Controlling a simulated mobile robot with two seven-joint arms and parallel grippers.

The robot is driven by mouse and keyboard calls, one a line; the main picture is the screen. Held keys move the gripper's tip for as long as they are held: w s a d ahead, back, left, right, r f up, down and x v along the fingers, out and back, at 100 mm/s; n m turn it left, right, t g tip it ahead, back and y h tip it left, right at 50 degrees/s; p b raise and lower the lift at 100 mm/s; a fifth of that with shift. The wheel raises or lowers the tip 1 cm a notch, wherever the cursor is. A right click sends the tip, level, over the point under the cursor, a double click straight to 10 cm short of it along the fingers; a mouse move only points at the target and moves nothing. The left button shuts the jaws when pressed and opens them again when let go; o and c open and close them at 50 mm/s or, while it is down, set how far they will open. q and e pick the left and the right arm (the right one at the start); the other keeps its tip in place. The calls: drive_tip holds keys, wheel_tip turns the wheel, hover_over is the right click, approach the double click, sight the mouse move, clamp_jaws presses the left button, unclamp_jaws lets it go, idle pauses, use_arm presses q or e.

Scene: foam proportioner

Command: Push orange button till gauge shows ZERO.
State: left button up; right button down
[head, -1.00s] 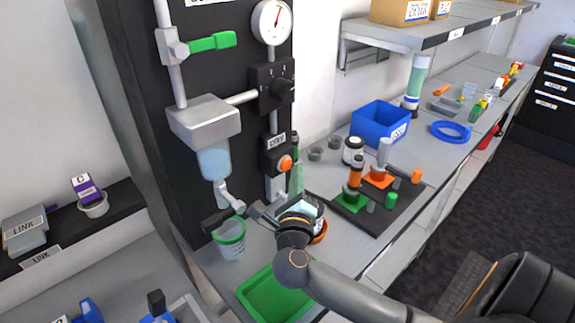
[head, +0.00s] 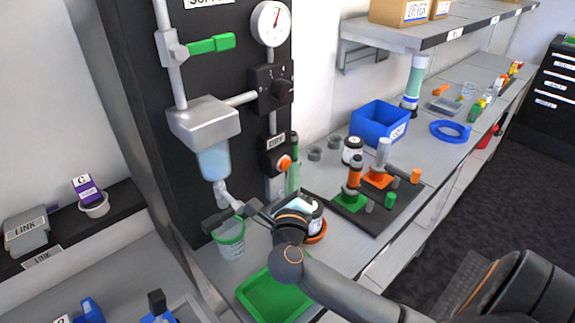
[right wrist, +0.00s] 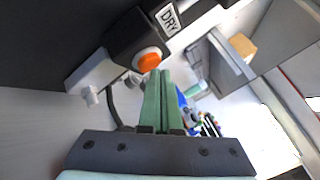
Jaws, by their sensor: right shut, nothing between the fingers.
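The orange button (head: 285,162) sits on a black box labelled DRY on the dark panel. It also shows in the right wrist view (right wrist: 149,62). The round white gauge (head: 271,23) is higher on the panel; its needle points up, but its marks are too small to read. My right gripper (head: 293,165) has pale green fingers pointing up beside the button. In the right wrist view the fingers (right wrist: 158,74) are shut with nothing between them, tips just below the button in the picture. Contact cannot be told. My left gripper is not in view.
A black knob (head: 282,91) is above the button. A clear cup (head: 230,240) stands left of my right wrist, a green tray (head: 270,297) below it. A dark board (head: 398,213) with orange and green pieces and a blue bin (head: 378,123) are to the right.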

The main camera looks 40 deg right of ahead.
drive_tip(key=shift+w+d+r, duration=0.2)
drive_tip(key=shift+w+r, duration=0.05)
drive_tip(key=shift+r, duration=0.05)
idle(1.0)
drive_tip(key=shift+s+a+f+p, duration=0.15)
drive_tip(key=shift+p, duration=0.25)
drive_tip(key=shift+f, duration=0.1)
drive_tip(key=shift+s+f+p, duration=0.1)
drive_tip(key=shift+s+p, duration=0.45)
drive_tip(key=shift+s, duration=2)
